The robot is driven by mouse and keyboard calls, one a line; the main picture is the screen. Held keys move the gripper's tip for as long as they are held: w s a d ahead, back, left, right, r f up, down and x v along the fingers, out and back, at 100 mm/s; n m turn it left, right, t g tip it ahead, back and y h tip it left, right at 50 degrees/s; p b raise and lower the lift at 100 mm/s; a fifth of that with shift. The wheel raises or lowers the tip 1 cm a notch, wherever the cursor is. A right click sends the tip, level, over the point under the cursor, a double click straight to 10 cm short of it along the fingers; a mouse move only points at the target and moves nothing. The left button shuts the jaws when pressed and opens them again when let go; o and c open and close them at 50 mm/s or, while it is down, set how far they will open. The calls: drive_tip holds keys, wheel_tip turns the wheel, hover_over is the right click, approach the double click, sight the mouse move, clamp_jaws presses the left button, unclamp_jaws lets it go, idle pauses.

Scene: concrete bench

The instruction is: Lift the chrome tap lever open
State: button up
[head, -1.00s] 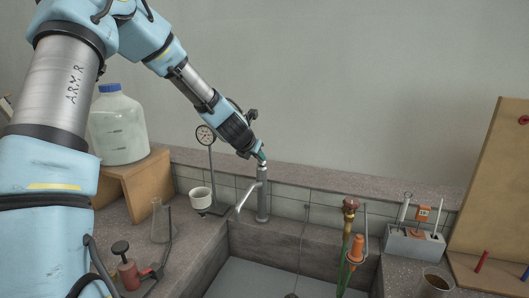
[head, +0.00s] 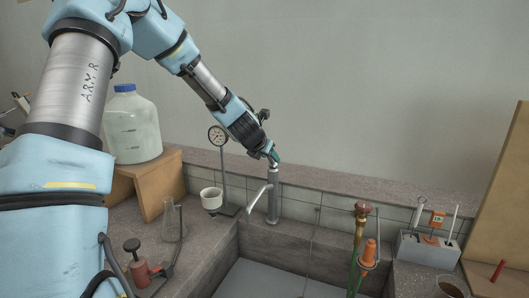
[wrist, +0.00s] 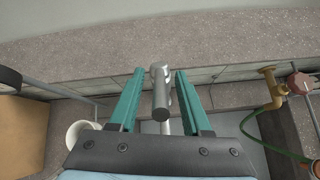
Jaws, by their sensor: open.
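The chrome tap (head: 272,197) stands upright at the back edge of the sink, its spout angled down to the left. My gripper (head: 274,160) is at the top of the tap in the head view, and it hides most of the lever there. In the wrist view the tap's lever (wrist: 160,92) lies between the two teal fingers of my gripper (wrist: 160,77). The fingers are open, with a visible gap on each side of the lever.
The sink (head: 275,278) lies in front of the tap. A dial gauge on a stand (head: 218,135) and a white cup (head: 211,199) are left of the tap. A brass valve with a red knob (head: 362,209) and a grey rack (head: 428,248) are to the right.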

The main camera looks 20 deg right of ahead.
drive_tip(key=b+v, duration=0.3)
drive_tip(key=v, duration=0.7)
drive_tip(key=s+a+f+m+g+y, duration=0.1)
drive_tip(key=s+a+f+m+y, duration=0.1)
drive_tip(key=s+a+m, duration=0.3)
drive_tip(key=s+a+f+m+g+y, duration=0.2)
drive_tip(key=s+a+f+m, duration=0.3)
drive_tip(key=a+m, duration=0.7)
drive_tip(key=s+a+f+m+g+y, duration=0.2)
drive_tip(key=s+a+f+m, duration=0.2)
drive_tip(key=a+m, duration=0.5)
drive_tip(key=s+a, duration=0.2)
drive_tip(key=a, duration=0.3)
drive_tip(key=shift+f+y, duration=0.2)
drive_tip(key=shift+y, duration=0.2)
drive_tip(key=shift+o, duration=0.4)
